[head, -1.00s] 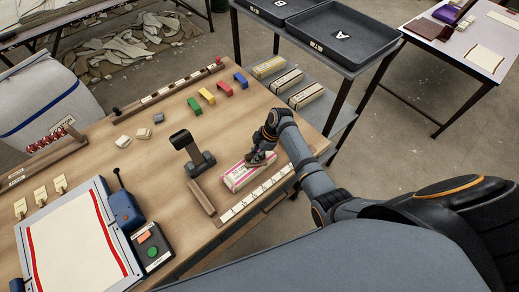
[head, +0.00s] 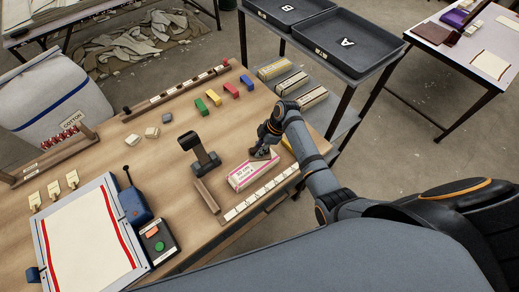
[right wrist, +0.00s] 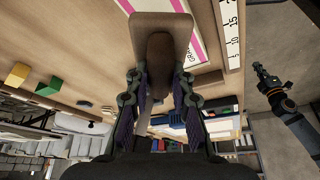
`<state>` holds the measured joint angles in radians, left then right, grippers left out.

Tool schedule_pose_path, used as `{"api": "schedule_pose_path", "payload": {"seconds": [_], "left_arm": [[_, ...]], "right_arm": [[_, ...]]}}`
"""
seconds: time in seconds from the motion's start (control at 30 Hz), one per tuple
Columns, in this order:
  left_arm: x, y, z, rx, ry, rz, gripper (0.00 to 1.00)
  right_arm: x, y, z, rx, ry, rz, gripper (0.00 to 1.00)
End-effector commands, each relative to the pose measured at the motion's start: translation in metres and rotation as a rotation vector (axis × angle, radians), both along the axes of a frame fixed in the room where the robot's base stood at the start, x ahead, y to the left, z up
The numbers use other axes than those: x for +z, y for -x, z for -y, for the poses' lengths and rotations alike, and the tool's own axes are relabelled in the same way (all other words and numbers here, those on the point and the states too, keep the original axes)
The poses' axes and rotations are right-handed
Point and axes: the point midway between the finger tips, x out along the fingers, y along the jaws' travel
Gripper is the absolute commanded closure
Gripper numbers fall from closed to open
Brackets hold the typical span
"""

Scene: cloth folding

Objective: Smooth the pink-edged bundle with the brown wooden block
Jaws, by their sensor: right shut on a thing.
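The pink-edged bundle (head: 245,176), pale with pink lines and lettering, lies on the bench near its front edge. Its far right end is partly hidden by my right gripper (head: 268,143). In the right wrist view my right gripper (right wrist: 160,88) is shut on the handle of the brown wooden block (right wrist: 146,30). The block's flat face is toward the bundle (right wrist: 207,22), overlapping it in that view; I cannot tell whether they touch. My left gripper is out of the head view; it shows small at the right of the right wrist view (right wrist: 266,78), its jaws unclear.
A dark upright stand (head: 201,155) and a wooden strip (head: 206,195) are left of the bundle. A marked scale (head: 262,193) runs along the front edge. Green, yellow, red and blue blocks (head: 231,89) stand farther back. A framed cloth panel (head: 40,230) lies at left.

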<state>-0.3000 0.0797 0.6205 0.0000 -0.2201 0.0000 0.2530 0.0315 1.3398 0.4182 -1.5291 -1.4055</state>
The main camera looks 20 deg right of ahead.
Motion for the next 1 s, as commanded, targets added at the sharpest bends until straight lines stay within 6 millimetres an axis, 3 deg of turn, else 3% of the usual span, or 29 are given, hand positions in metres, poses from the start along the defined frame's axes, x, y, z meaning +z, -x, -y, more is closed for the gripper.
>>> {"api": "schedule_pose_path", "payload": {"seconds": [0.23, 0.5, 1.0], "left_arm": [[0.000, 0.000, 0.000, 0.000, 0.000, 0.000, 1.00], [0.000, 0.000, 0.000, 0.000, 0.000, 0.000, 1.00], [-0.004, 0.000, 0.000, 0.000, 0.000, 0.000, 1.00]], "right_arm": [[0.006, 0.000, 0.000, 0.001, 0.000, 0.001, 1.00], [0.030, 0.000, 0.000, 0.001, -0.001, 0.001, 1.00], [0.030, -0.001, 0.000, -0.025, 0.000, 0.002, 1.00]]}}
